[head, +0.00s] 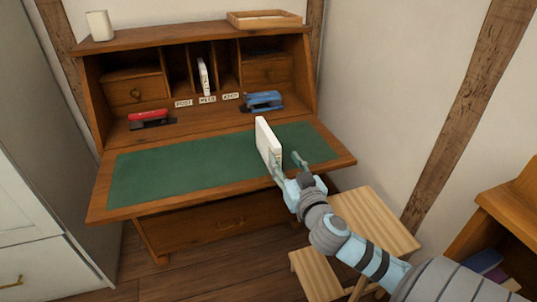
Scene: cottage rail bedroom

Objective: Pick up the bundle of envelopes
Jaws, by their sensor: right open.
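A white upright bundle of envelopes (267,140) stands on edge on the green writing surface (170,174) of the wooden desk, right of the middle. My right gripper (288,163) is open just to the right and in front of it. One finger overlaps the bundle's lower right edge in the picture; I cannot tell whether they touch. The other finger stands apart to the right, with green surface showing between. A second white bundle (204,78) stands in a middle slot of the desk. My left gripper is not in view.
A red stapler (149,119) and a blue stapler-like object (262,101) sit at the back of the desk. Small labels lie below the slots. A white cup (100,26) and a wooden tray (264,20) are on top. A wooden stool (372,222) stands at the right. The writing surface's left is clear.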

